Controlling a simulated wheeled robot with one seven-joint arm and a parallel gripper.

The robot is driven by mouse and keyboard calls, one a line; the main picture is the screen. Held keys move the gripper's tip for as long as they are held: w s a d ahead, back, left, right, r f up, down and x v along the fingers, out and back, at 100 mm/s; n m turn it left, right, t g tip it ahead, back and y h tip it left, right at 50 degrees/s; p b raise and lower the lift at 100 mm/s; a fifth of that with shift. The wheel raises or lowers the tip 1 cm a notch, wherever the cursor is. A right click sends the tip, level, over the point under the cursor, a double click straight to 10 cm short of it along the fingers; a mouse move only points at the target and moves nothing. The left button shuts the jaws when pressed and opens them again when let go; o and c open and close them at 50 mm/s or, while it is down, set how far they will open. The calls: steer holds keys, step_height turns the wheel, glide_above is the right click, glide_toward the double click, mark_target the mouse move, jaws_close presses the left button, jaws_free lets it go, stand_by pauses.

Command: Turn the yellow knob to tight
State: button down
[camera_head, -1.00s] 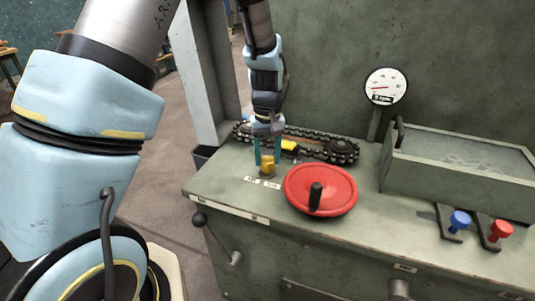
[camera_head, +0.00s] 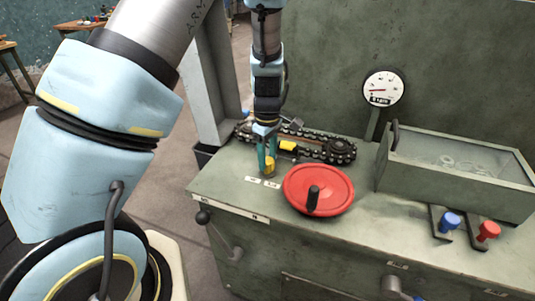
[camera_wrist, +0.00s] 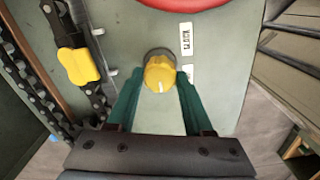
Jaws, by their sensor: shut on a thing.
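The yellow knob (camera_head: 269,167) stands on the green bench top, near its left front edge. In the wrist view the yellow knob (camera_wrist: 160,70) sits on a dark round base, with a white mark on its face pointing towards my wrist. My gripper (camera_head: 267,161) points down with its teal fingers on either side of the knob. In the wrist view my gripper (camera_wrist: 161,80) is shut on the knob, one finger at each side. Two white labels (camera_wrist: 186,40) lie beside the knob; the lower one is partly hidden by a finger.
A red handwheel (camera_head: 318,190) is close to the right of the knob. A chain (camera_head: 310,142) with a yellow block (camera_head: 287,146) runs behind it. A gauge (camera_head: 384,87), an open metal tray (camera_head: 462,172) and blue and red knobs (camera_head: 449,221) are farther right.

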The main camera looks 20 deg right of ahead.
mark_target(268, 160)
steer(key=shift+n, duration=0.4)
steer(key=shift+c, duration=1.5)
jaws_free()
step_height(268, 160, up, 11)
steer(key=b, duration=0.1)
steer(key=shift+f, duration=0.1)
steer(key=s+a+r+m, duration=0.1)
steer(key=a+m, duration=0.3)
steer(key=a, duration=1.1)
steer(key=s+a+r+m+t, duration=0.1)
steer(key=s+a+r+m, duration=0.1)
steer(key=a, duration=1.2)
steer(key=s+m, duration=0.1)
steer(key=m, duration=0.1)
steer(key=shift+a+m+t, duration=0.3)
steer(key=shift+a, duration=0.1)
